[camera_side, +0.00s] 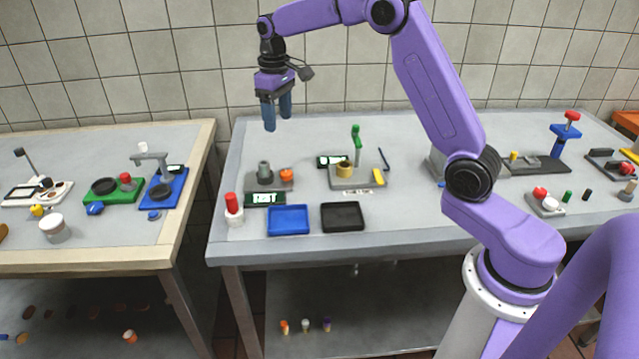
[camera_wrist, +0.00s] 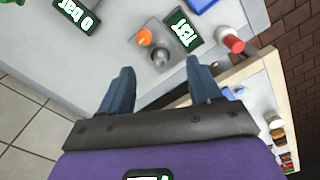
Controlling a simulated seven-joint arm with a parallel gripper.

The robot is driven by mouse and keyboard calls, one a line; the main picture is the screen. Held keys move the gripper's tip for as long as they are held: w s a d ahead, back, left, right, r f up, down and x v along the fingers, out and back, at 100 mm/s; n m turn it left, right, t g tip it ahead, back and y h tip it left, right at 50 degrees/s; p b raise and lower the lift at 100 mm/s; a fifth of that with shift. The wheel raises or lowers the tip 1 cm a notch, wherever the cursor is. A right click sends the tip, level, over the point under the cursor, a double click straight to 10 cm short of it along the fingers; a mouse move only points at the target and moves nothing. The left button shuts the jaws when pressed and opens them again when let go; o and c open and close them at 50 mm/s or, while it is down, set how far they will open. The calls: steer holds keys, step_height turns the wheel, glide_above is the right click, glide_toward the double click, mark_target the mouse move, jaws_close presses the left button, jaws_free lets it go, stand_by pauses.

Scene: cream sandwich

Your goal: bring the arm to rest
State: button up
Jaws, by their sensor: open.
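My gripper (camera_side: 277,108) hangs above the left end of the grey table (camera_side: 300,248), pointing down, well clear of everything on it. Its two blue fingers are apart with nothing between them. In the wrist view the open fingers of my gripper (camera_wrist: 160,88) show over the table's edge. My purple arm arches across from the right.
Below are a blue tray (camera_side: 288,220), a black tray (camera_side: 343,217), a red-topped white container (camera_side: 234,209), a small device with an orange knob (camera_side: 287,175) and a green-handled press (camera_side: 356,140). A second table (camera_side: 100,258) stands left across a gap. The air around my gripper is free.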

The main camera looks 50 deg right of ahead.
steer(key=s+a+r+n, duration=0.1)
steer(key=s+a+n, duration=0.1)
steer(key=s+a, duration=0.55)
steer(key=s+a+r+n, duration=0.1)
steer(key=s+a+n, duration=0.25)
steer(key=s, duration=0.75)
steer(key=s+d+f+n, duration=0.2)
steer(key=s, duration=0.9)
steer(key=s+d+f+n, duration=0.1)
steer(key=s+f+n, duration=0.1)
steer(key=s, duration=0.9)
steer(key=shift+s+d, duration=0.2)
steer(key=shift+d, duration=0.15)
